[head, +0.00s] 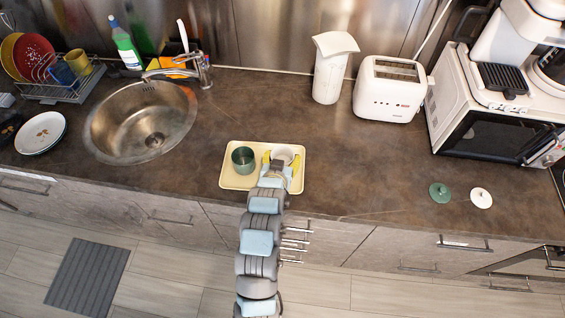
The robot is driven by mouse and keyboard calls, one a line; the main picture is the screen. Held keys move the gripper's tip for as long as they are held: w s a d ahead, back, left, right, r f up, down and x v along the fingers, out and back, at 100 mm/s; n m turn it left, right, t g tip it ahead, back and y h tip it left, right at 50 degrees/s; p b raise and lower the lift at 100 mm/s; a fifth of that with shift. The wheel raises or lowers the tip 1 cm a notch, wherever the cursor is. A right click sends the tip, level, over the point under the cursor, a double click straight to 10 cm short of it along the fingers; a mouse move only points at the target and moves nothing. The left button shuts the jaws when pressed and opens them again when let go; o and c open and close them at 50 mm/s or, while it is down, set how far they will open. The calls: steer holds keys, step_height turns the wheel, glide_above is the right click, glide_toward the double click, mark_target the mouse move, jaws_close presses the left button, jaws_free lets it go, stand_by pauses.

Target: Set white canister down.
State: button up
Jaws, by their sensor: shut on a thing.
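The white canister (285,153) is an open-topped cup shape at the right side of a pale yellow tray (232,184). My gripper (282,163) comes in from the front edge of the counter and is shut on the white canister. Yellow shapes show on both sides of the canister; I cannot tell what they are. The canister's lower part is hidden by my gripper, so I cannot tell whether it touches the tray. A dark green canister (243,160) stands open on the left side of the tray, apart from the white one.
A green lid (439,192) and a white lid (481,198) lie on the counter at right. A white toaster (390,88) and a white pitcher (331,70) stand behind. A sink (142,121) is at left. The counter between tray and lids is clear.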

steer(key=shift+w+f, duration=0.25)
steer(key=shift+f, duration=1.5)
steer(key=shift+f, duration=0.15)
steer(key=o, duration=1.3)
steer(key=shift+c, duration=0.2)
